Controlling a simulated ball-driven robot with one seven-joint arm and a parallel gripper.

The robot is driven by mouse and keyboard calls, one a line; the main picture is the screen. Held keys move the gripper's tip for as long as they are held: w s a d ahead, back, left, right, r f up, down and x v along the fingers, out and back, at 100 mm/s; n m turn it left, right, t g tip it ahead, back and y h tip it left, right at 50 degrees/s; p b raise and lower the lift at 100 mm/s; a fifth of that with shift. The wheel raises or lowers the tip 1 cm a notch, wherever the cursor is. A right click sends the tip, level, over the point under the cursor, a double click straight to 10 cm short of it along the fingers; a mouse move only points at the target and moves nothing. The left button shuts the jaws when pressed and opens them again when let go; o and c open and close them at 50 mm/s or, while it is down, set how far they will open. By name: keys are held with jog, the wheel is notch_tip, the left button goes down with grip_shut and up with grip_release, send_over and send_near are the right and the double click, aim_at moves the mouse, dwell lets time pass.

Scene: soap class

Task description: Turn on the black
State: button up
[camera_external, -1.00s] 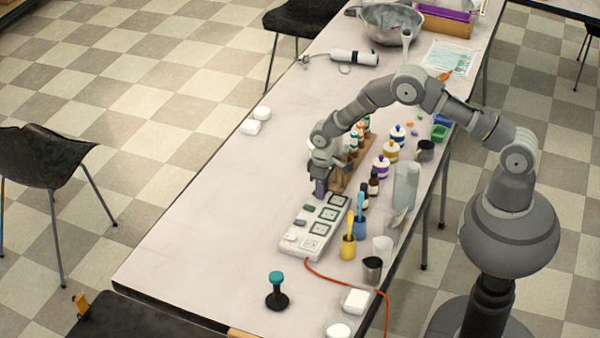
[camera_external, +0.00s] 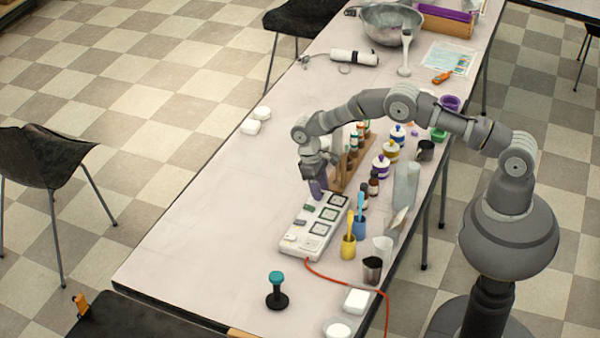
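A white power strip (camera_external: 292,252) lies on the table, with dark-rimmed square sockets along its right side and small switches along its left side. I cannot tell which way any switch is tipped. My gripper (camera_external: 318,190) points down at the strip's far end, its purple-grey fingers hiding the corner and any switch there. I cannot tell whether it touches the strip, or whether the fingers are open or shut.
An orange cord (camera_external: 345,282) runs from the strip's near end. A yellow cup (camera_external: 348,248), a blue cup (camera_external: 359,228) and several bottles stand close on the right. A wooden rack (camera_external: 350,172) stands behind my gripper. The table left of the strip is clear.

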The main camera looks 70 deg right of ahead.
jog(key=p+v, duration=0.2)
jog(key=v, duration=0.6)
jog(key=shift+f, duration=0.1)
